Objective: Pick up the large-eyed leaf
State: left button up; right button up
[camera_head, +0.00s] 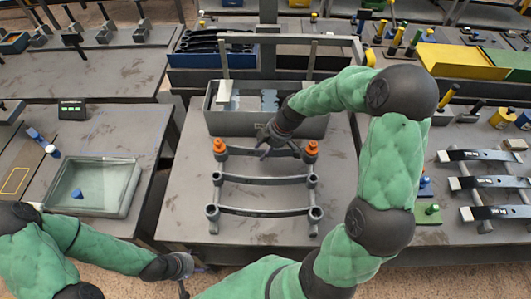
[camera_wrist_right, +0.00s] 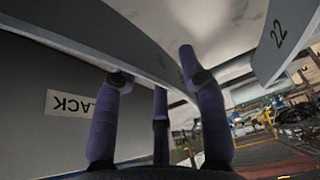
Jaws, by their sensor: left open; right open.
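A rack of dark curved leaves stands on the middle table in the head view. A front leaf (camera_head: 262,212) has round eyes at its ends, a middle leaf (camera_head: 262,181) lies behind it, and a rear leaf (camera_head: 240,152) spans between two orange-topped posts. I cannot tell for certain which has the largest eyes. My right gripper (camera_head: 266,146) is open at the rear leaf, partly hiding it. In the right wrist view its purple fingers (camera_wrist_right: 160,110) are close around a grey curved bar, apparently not closed on it. My left gripper (camera_head: 184,283) is open and empty at the middle table's front left.
A grey bin (camera_head: 225,122) stands just behind the rack. A glass tray (camera_head: 120,205) is on the left table. Several labelled leaves (camera_head: 485,181) lie on the right table.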

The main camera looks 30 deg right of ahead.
jog(key=shift+f, duration=0.15)
grip_shut()
jog(key=shift+w, duration=0.15)
jog(key=shift+r, duration=0.25)
